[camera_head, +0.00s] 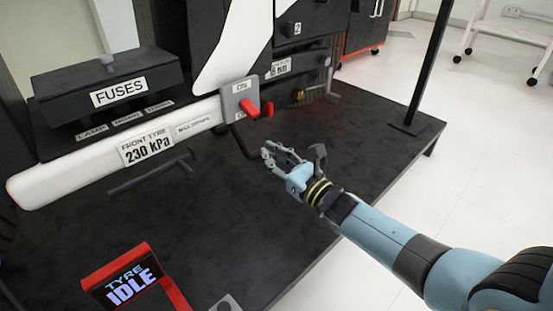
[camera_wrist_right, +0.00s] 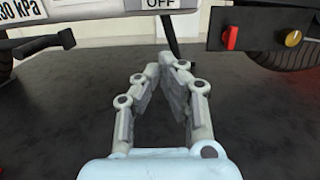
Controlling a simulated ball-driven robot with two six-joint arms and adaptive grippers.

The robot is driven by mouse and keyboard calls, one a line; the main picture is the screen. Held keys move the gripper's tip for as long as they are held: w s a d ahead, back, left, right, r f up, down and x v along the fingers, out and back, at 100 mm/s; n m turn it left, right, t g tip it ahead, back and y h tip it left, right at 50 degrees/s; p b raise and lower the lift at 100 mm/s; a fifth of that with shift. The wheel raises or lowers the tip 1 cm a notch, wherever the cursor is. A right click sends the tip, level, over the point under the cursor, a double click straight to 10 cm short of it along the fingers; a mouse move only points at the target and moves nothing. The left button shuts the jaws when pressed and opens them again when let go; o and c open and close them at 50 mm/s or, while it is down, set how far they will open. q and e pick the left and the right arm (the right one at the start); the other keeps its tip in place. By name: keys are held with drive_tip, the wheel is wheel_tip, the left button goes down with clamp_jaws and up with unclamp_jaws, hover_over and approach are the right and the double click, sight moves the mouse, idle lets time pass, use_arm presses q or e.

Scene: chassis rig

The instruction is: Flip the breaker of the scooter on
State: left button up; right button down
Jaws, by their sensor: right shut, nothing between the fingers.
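The breaker is a grey plate (camera_head: 230,103) marked ON at its top, on the white body of the scooter (camera_head: 75,170). Its red lever (camera_head: 250,108) sticks out to the lower right in the head view. The right wrist view shows only the plate's lower edge with the OFF label (camera_wrist_right: 160,4); the lever is out of frame there. My right gripper (camera_head: 268,152) is shut and empty, below and slightly right of the breaker, apart from it. Its fingertips also meet in the right wrist view (camera_wrist_right: 174,62). My left gripper is not in view.
A red switch (camera_wrist_right: 231,37) and a yellow knob (camera_wrist_right: 292,38) sit right of the breaker. A fuse box (camera_head: 105,88) stands left. A dark bar (camera_head: 150,173) juts out below the body. The dark deck (camera_head: 215,225) is largely clear.

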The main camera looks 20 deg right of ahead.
sight(249, 109)
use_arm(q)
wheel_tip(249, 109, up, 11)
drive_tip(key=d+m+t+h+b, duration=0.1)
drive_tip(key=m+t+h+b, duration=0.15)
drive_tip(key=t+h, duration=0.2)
use_arm(e)
drive_tip(key=f+x, duration=0.1)
drive_tip(key=x, duration=0.6)
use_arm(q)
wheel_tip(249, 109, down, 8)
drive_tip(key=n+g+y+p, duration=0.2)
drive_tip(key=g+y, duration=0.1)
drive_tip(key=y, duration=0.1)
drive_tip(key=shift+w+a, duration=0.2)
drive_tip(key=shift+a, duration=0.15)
use_arm(e)
drive_tip(key=shift+s+d+r, duration=0.15)
drive_tip(key=shift+s+r, duration=0.2)
drive_tip(key=shift+r, duration=0.4)
drive_tip(key=shift+s+d+r, duration=0.1)
drive_tip(key=shift+s+r, duration=0.25)
drive_tip(key=shift+r, duration=0.4)
drive_tip(key=shift+s+d+r, duration=0.15)
drive_tip(key=shift+s+r, duration=0.2)
drive_tip(key=shift+r, duration=0.4)
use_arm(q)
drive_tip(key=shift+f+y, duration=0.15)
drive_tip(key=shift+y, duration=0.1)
